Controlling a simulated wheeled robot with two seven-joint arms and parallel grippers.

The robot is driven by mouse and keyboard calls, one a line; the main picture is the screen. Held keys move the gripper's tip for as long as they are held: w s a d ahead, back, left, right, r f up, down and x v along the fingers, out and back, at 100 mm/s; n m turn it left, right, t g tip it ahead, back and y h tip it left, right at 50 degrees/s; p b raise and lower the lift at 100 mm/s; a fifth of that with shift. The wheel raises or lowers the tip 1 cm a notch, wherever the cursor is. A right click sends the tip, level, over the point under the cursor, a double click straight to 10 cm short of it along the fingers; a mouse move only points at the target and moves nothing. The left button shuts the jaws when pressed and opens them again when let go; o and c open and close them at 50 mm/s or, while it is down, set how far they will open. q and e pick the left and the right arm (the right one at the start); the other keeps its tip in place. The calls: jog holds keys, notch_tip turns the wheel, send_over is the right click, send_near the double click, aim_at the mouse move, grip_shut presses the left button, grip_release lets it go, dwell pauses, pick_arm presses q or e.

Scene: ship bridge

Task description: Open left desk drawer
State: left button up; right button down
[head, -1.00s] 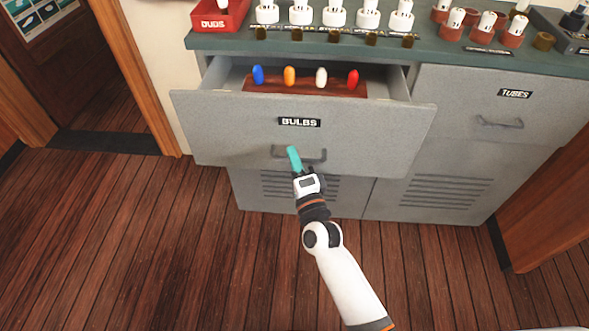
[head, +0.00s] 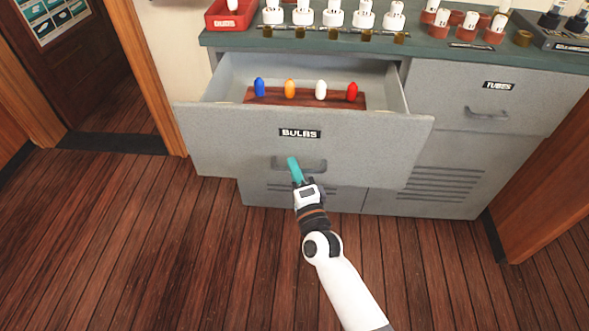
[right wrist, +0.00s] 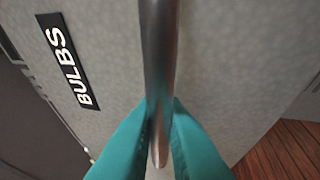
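The left desk drawer (head: 230,145), grey and labelled BULBS, stands well out from the desk. Its inside shows from above, with a brown rack holding blue, orange, white and red bulbs. My right gripper (head: 294,168), with teal fingers, is at the drawer's bar handle (head: 318,165). In the right wrist view, the metal handle (right wrist: 158,60) runs between the two teal fingertips (right wrist: 160,125), which close in on it from both sides. The BULBS label (right wrist: 68,60) shows beside it. My left gripper is in no view.
The right drawer, labelled TUBES (head: 498,86), is shut. The green desktop (head: 400,50) carries white and red-brown bulb holders and a red DUDS bin (head: 230,14). The wooden floor (head: 150,240) in front is clear. An open doorway is at the left.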

jog(key=c, duration=1.8)
grip_release()
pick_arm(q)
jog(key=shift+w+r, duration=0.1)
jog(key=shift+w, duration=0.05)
pick_arm(e)
jog(key=shift+o, duration=0.2)
